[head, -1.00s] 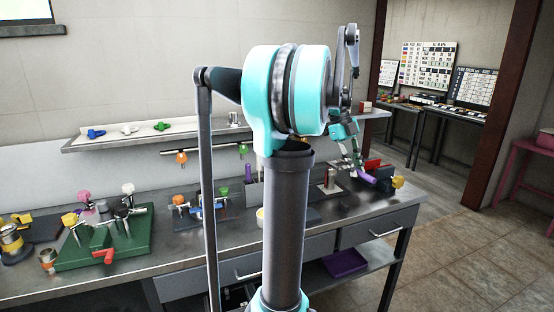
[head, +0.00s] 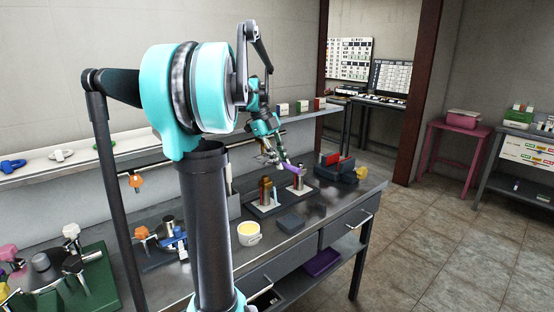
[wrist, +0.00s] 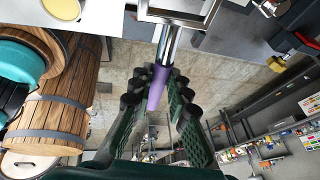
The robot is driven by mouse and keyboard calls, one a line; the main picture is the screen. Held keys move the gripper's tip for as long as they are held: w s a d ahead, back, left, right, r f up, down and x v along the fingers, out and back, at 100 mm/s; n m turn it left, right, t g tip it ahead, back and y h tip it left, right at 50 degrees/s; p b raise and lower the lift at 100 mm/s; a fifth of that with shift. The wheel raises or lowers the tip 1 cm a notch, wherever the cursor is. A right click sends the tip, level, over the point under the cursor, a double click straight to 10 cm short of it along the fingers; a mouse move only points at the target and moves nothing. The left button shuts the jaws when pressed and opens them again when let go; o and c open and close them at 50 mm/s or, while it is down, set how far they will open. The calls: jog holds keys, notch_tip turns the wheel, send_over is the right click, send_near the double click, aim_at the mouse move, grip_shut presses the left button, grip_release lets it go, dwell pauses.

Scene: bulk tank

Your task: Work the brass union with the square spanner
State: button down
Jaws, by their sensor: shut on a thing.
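My gripper (head: 284,163) is shut on the purple handle of the square spanner (wrist: 158,88). In the wrist view the spanner's metal shank runs away from the fingers to a square open frame, cut by the top edge. In the head view the purple handle (head: 291,168) shows above the bench, close to a pale upright post (head: 299,184) on a dark board. A brownish upright fitting (head: 265,190) stands beside it on that board. I cannot tell for sure which is the brass union, or whether the spanner touches either.
A yellow-filled white cup (head: 249,234) and a dark block (head: 290,223) stand in front of the board. A dark holder with a red block (head: 330,159) is to the right. A shelf (head: 318,113) runs behind. Bare bench lies at front right.

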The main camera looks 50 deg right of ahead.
jog(key=shift+f, duration=0.2)
notch_tip(320, 180, down, 10)
jog(key=shift+r, duration=0.25)
dwell(1.7)
jog(key=shift+d, duration=0.1)
dwell(0.4)
jog(key=shift+w+d+n+t+h, duration=0.2)
jog(key=shift+d+n+t+h, duration=0.2)
jog(key=shift+d+n, duration=0.7)
jog(key=shift+w+d+n+t+h, duration=0.2)
jog(key=shift+d+n+t+h, duration=0.35)
jog(key=shift+n, duration=0.8)
jog(key=shift+w+d+n+t+h, duration=0.15)
jog(key=shift+w+d+n+h, duration=0.1)
jog(key=shift+d+n, duration=0.9)
jog(key=shift+w+d+n+t, duration=0.25)
jog(key=shift+w+d+n, duration=0.05)
jog(key=shift+n, duration=0.4)
jog(key=shift+w+d+n+t, duration=0.25)
jog(key=shift+w+n, duration=0.05)
jog(key=shift+n, duration=0.4)
jog(key=shift+s+a, duration=0.15)
